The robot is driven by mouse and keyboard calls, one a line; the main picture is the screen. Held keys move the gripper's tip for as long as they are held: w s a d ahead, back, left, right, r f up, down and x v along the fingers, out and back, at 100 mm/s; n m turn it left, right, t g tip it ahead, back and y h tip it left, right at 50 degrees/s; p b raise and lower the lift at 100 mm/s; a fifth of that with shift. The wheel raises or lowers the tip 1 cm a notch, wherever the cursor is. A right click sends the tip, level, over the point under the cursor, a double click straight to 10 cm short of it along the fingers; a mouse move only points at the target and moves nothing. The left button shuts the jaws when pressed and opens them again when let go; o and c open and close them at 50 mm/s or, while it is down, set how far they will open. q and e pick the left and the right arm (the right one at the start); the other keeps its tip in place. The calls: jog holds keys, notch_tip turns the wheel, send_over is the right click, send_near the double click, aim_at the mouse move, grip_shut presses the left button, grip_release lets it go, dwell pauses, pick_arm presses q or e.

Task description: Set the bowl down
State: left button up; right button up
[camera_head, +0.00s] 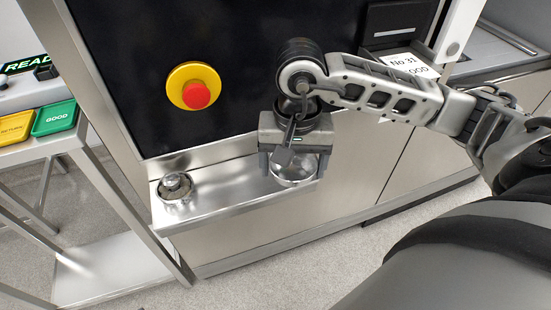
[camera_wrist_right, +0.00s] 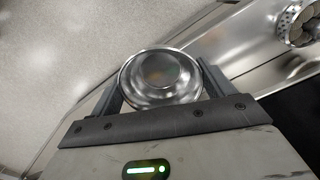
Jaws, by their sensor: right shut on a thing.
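A shiny metal bowl (camera_head: 294,172) is between the fingers of my right gripper (camera_head: 295,168), at the right part of the steel ledge under the dark panel. In the right wrist view the bowl (camera_wrist_right: 160,80) sits between the two fingers of the gripper (camera_wrist_right: 160,88), which is shut on it. The gripper points down. The bowl is at or just above the steel ledge (camera_head: 228,192); I cannot tell whether it touches. My left gripper is not in view.
A small round metal container (camera_head: 175,187) with contents stands on the ledge's left end; it also shows in the right wrist view (camera_wrist_right: 297,24). A red button on a yellow base (camera_head: 196,92) is on the panel. Yellow and green trays (camera_head: 54,118) are at the far left. The ledge's middle is clear.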

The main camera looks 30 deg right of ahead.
jog(key=w, duration=0.2)
jog(key=w+d+f+p, duration=0.1)
jog(key=w, duration=0.2)
jog(key=w+f, duration=0.1)
jog(key=w, duration=0.1)
jog(key=shift+w+d+f, duration=0.2)
jog(key=shift+w+d, duration=0.2)
notch_tip(320, 180, down, 4)
jog(key=shift+r+p, duration=0.15)
jog(key=shift+p, duration=0.3)
jog(key=shift+w+f, duration=0.1)
jog(key=shift+f, duration=0.2)
jog(key=shift+w+f, duration=0.1)
jog(key=shift+f, duration=0.05)
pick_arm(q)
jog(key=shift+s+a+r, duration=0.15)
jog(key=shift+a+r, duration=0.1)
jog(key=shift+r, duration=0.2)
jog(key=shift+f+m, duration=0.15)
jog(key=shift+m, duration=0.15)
pick_arm(e)
jog(key=shift+d+f, duration=0.1)
jog(key=shift+f, duration=0.05)
